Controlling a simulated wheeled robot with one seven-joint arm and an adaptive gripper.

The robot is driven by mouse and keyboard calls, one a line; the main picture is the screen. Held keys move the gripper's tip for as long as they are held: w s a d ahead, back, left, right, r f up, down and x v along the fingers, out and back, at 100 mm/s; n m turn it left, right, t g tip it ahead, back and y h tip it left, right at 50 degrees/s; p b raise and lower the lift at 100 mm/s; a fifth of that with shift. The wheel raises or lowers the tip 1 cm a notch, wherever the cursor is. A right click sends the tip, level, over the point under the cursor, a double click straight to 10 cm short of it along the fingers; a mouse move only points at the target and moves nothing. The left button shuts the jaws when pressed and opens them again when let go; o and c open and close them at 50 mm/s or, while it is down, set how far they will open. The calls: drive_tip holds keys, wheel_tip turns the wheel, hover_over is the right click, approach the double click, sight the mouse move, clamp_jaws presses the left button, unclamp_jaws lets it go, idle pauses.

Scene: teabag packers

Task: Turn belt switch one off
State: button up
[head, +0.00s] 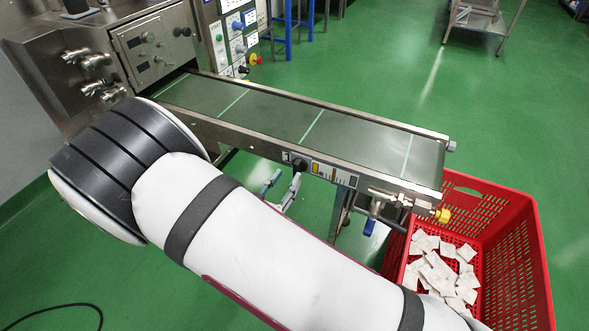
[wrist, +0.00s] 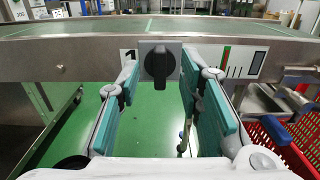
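Belt switch one (wrist: 160,63) is a black rotary knob on a grey square plate on the conveyor's side rail, beside a label with a "1". Its grip bar looks upright in the wrist view. It also shows small in the head view (head: 299,164). My gripper (wrist: 160,88) is open, its two teal-padded fingers pointing at the rail, one on each side of the knob and slightly below it. Nothing is between the pads, and I see no contact with the knob. In the head view my gripper (head: 283,190) is partly hidden by my arm.
The conveyor belt (head: 340,135) runs above the switch. A striped panel (head: 334,174) sits right of it. A red crate (head: 522,262) with several teabags stands under the belt's right end. A blue-handled valve (head: 370,226) hangs nearby. A steel machine (head: 80,75) stands left.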

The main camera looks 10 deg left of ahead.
sight(295, 167)
drive_tip(key=shift+b+x, duration=0.45)
drive_tip(key=shift+x, duration=2.3)
drive_tip(key=shift+c, duration=0.5)
clamp_jaws()
